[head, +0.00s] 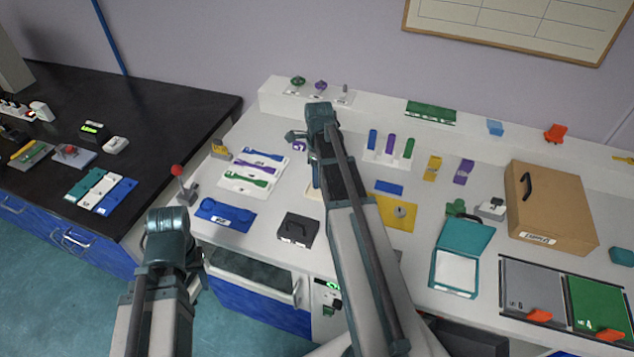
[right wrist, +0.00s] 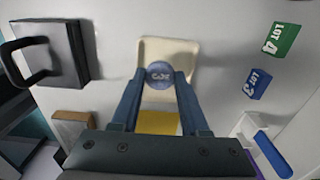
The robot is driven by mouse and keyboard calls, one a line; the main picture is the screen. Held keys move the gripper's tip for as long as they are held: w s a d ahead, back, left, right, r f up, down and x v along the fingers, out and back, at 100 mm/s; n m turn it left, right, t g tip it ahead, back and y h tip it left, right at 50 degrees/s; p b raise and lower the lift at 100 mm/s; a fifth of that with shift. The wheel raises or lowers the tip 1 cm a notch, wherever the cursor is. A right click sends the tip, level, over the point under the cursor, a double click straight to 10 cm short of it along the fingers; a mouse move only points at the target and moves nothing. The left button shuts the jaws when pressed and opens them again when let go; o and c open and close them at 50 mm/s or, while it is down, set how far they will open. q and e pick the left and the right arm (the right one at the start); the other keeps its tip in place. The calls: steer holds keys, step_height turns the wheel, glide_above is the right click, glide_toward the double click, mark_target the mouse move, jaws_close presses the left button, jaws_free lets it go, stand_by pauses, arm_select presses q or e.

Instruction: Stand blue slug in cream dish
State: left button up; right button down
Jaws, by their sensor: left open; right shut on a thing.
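The blue slug (right wrist: 159,74) shows end-on in the right wrist view as a round blue face with pale lettering. My right gripper (right wrist: 160,84) is shut on it, one finger on each side. The cream dish (right wrist: 180,49) lies under and around the slug in that view. I cannot tell whether the slug touches its floor. In the head view only a sliver of the dish (head: 313,190) shows beside my right arm, which hides the slug and the right fingers. My left gripper (head: 168,232) is open, low at the left, away from the dish.
A dark case (head: 298,229) stands near the dish, and a yellow plate (head: 397,222) lies right of my right arm. A blue tray (head: 225,214) and a red-knobbed lever (head: 180,184) are near my left gripper. Green and blue lot tags (right wrist: 282,39) lie right in the wrist view.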

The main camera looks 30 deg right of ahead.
steer(key=shift+w, duration=0.2)
steer(key=shift+w+d, duration=0.1)
steer(key=shift+w, duration=0.4)
step_height(320, 180, down, 4)
steer(key=b, duration=0.4)
steer(key=shift+s, duration=0.1)
steer(key=shift+r, duration=0.15)
steer(key=c, duration=0.7)
jaws_free()
